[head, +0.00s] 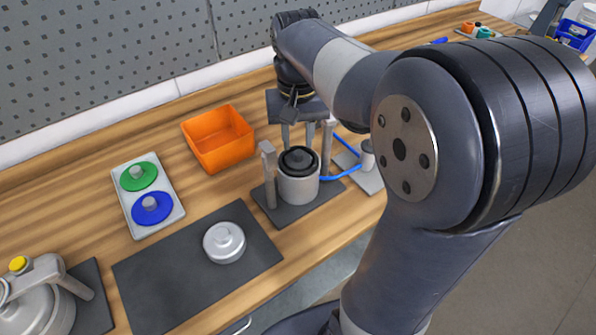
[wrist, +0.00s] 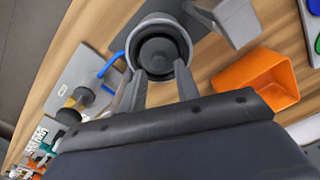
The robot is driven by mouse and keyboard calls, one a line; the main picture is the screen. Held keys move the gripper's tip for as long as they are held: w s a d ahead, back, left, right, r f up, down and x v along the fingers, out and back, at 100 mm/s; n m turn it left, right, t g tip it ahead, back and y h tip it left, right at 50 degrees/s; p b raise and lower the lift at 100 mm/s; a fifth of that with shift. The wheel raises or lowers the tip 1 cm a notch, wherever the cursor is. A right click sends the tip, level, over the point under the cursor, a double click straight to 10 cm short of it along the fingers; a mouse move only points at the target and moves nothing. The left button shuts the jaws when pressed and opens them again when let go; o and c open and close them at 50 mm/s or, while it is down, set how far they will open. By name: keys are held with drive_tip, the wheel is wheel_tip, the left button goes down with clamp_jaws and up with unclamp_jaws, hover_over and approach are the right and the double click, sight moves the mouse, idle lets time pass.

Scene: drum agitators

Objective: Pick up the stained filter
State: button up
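A dark round disc with a raised knob sits in the mouth of a light grey cylindrical cup (head: 298,188). It may be the stained filter (head: 299,160), but no stain can be made out. In the wrist view the dark disc (wrist: 158,56) lies just beyond the fingertips, inside the cup's rim. My gripper (head: 298,147) is above the cup, pointing down. Its two fingers are apart with nothing between them, as the wrist view of my gripper (wrist: 159,76) also shows. Whether the fingertips touch the cup cannot be told.
The cup stands on a dark base with grey posts (head: 268,175) close to my gripper. A blue tube (head: 345,173) runs to the right. Nearby are an orange bin (head: 220,140), a tray (head: 137,222) with green and blue discs, and a silver lid (head: 224,242) on a dark mat (head: 180,285).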

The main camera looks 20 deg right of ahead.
sight(298, 153)
wheel_tip(298, 153, down, 4)
drive_tip(key=shift+r, duration=0.25)
clamp_jaws()
idle(0.3)
